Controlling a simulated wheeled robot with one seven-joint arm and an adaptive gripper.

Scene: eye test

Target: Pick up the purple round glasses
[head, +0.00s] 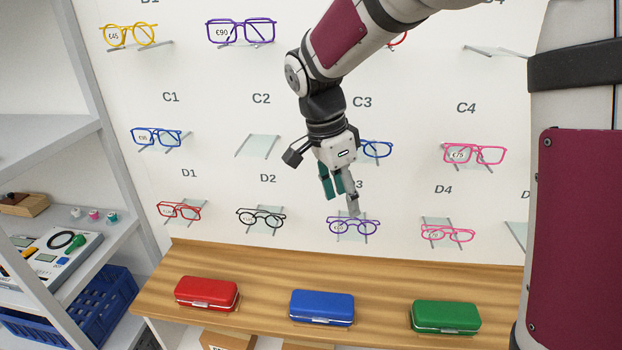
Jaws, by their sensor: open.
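The purple round glasses (342,228) sit on a small clear shelf below the D3 label, low on the white display wall. A price tag shows on one lens, too small to read. My gripper (342,204) is open and empty, pointing down just above these glasses. Its nearer fingertip ends at the top of their frame in the picture; I cannot tell whether it touches. My gripper partly covers the D3 label and the blue glasses (378,149) behind it.
Purple square glasses (241,31) hang at the top. Black glasses (261,217) and pink glasses (448,234) flank the round pair. Red (207,292), blue (322,306) and green (445,316) cases stand on the wooden counter (265,275) below. A shelving unit (60,128) stands left.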

